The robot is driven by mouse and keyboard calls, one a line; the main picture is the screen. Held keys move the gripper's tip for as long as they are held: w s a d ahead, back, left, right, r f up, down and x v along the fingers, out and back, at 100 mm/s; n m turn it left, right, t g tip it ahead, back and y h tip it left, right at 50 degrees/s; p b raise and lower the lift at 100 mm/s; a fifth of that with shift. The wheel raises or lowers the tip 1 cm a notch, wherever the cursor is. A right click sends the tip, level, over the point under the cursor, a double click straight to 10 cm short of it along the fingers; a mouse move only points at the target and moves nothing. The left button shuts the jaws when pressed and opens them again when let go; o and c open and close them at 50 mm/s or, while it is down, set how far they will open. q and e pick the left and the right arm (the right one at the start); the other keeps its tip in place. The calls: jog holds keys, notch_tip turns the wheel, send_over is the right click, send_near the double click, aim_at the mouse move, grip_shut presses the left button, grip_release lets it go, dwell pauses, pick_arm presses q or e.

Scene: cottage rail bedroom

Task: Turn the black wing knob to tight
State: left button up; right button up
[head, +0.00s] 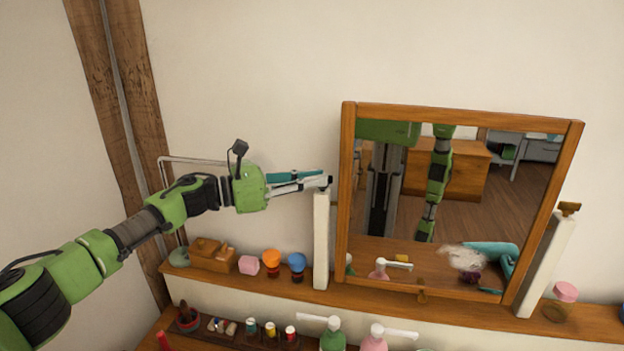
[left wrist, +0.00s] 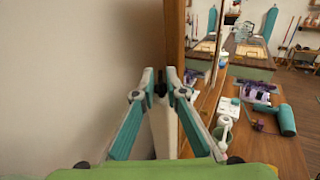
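A wood-framed mirror (head: 460,109) stands between two white posts on a wooden shelf. The black wing knob (head: 330,181) is at the top of the left post (head: 320,240), and it shows as a small dark shape in the left wrist view (left wrist: 160,84). My left gripper (head: 324,182) reaches in from the left at the post top. In the left wrist view its fingertips (left wrist: 160,76) are close together, one on each side of the knob, and look shut on it. The fingers partly hide the knob. My right gripper is not in view.
Another knob (head: 569,208), brownish, is on top of the right post (head: 545,265). Pump bottles stand below. The wall behind is bare.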

pick_arm(q)
jog(key=shift+a, duration=0.1)
jog(key=v, duration=1.2)
